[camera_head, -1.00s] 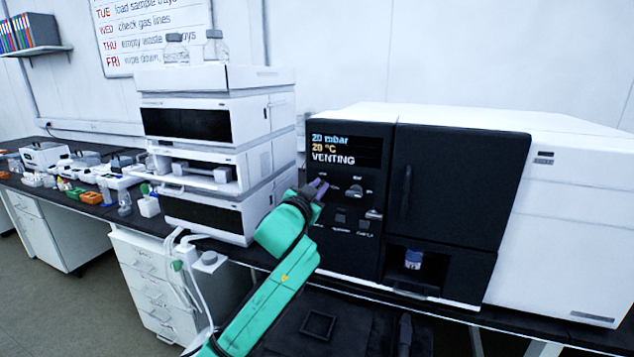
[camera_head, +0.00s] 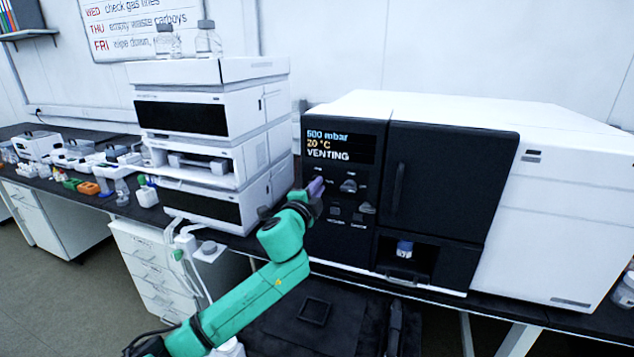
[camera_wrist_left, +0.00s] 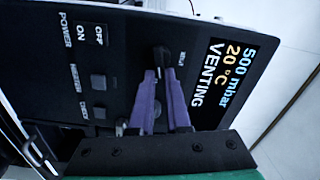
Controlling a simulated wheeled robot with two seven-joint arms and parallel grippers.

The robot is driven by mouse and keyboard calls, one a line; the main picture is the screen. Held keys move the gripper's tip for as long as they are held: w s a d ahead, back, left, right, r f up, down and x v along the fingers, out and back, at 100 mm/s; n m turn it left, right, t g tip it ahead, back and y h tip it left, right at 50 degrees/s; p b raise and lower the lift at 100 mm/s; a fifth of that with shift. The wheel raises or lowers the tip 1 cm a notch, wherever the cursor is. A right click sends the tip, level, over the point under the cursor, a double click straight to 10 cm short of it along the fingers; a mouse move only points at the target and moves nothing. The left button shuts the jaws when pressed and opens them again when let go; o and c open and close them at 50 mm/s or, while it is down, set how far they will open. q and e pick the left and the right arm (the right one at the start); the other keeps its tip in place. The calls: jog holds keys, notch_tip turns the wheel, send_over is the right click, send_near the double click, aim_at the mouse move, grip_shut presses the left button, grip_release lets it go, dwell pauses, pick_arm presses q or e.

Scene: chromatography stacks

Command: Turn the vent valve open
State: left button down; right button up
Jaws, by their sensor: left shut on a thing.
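The vent valve is a small dark knob (camera_wrist_left: 160,58) on the black control panel, beside a small label, in the left wrist view. My left gripper (camera_wrist_left: 160,78) has its two purple fingers shut on this knob. In the head view the left gripper (camera_head: 317,186) reaches the upper left of the panel and hides the knob. The display (camera_head: 340,146) above it reads 500 mbar, 20 °C and VENTING. My right gripper is not in view.
Right of the gripper on the panel is another knob (camera_head: 349,186), with buttons (camera_head: 335,211) below. A tall black door (camera_head: 452,185) with a handle is further right. A white instrument stack (camera_head: 212,150) stands close on the left.

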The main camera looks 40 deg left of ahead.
pick_arm(q)
jog(key=shift+a+r+m+p, duration=0.15)
jog(key=shift+m+p, duration=0.2)
jog(key=shift+m, duration=0.85)
jog(key=c, duration=0.9)
grip_release()
jog(key=shift+a+f, duration=0.1)
jog(key=shift+f, duration=0.15)
jog(key=shift+w+f, duration=0.1)
jog(key=shift+f, duration=0.05)
jog(key=b+v, duration=0.2)
jog(key=v, duration=1.2)
jog(key=shift+s+d, duration=0.25)
